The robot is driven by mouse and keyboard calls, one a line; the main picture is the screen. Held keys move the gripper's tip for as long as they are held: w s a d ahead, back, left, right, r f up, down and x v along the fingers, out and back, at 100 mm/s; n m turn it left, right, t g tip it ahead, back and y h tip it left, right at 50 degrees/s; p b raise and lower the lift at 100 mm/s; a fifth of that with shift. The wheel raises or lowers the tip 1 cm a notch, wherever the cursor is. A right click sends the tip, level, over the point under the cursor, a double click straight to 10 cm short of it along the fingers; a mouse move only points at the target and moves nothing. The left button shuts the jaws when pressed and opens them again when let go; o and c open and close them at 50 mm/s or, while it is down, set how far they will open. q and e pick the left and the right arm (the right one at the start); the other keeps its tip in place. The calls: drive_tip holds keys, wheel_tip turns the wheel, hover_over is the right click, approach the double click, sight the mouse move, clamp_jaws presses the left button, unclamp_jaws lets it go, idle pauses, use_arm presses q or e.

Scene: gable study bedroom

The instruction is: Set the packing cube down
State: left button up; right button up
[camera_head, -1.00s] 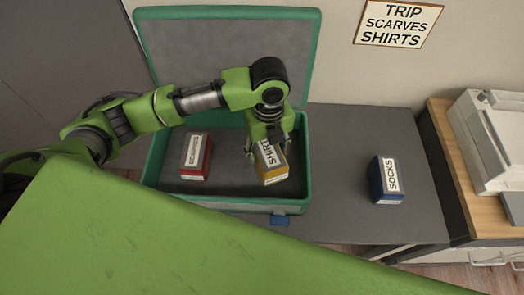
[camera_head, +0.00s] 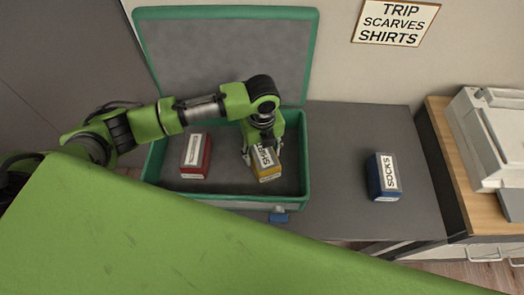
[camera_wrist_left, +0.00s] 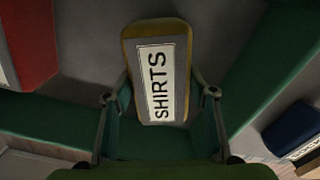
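The yellow packing cube labelled SHIRTS (camera_head: 267,166) is inside the open green suitcase (camera_head: 230,202), right of its middle. In the left wrist view the cube (camera_wrist_left: 157,72) sits between the two fingers of my left gripper (camera_wrist_left: 160,108), which is shut on it. In the head view my left gripper (camera_head: 262,150) comes down on the cube from above and partly covers it. The cube looks slightly tilted; I cannot tell whether it touches the suitcase floor. A red cube (camera_head: 195,157) lies in the suitcase's left part. My right gripper is not in view.
A blue cube labelled SOCKS (camera_head: 384,178) stands on the grey table (camera_head: 340,150), right of the suitcase. A wall sign (camera_head: 396,20) reads TRIP SCARVES SHIRTS. A printer-like machine (camera_head: 495,130) stands on a wooden cabinet at right. The suitcase lid (camera_head: 225,55) stands open behind.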

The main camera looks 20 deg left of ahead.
sight(262, 152)
use_arm(q)
drive_tip(key=o, duration=0.4)
wheel_tip(262, 152, up, 12)
drive_tip(key=shift+r+b, duration=0.15)
drive_tip(key=shift+b, duration=0.25)
idle(0.5)
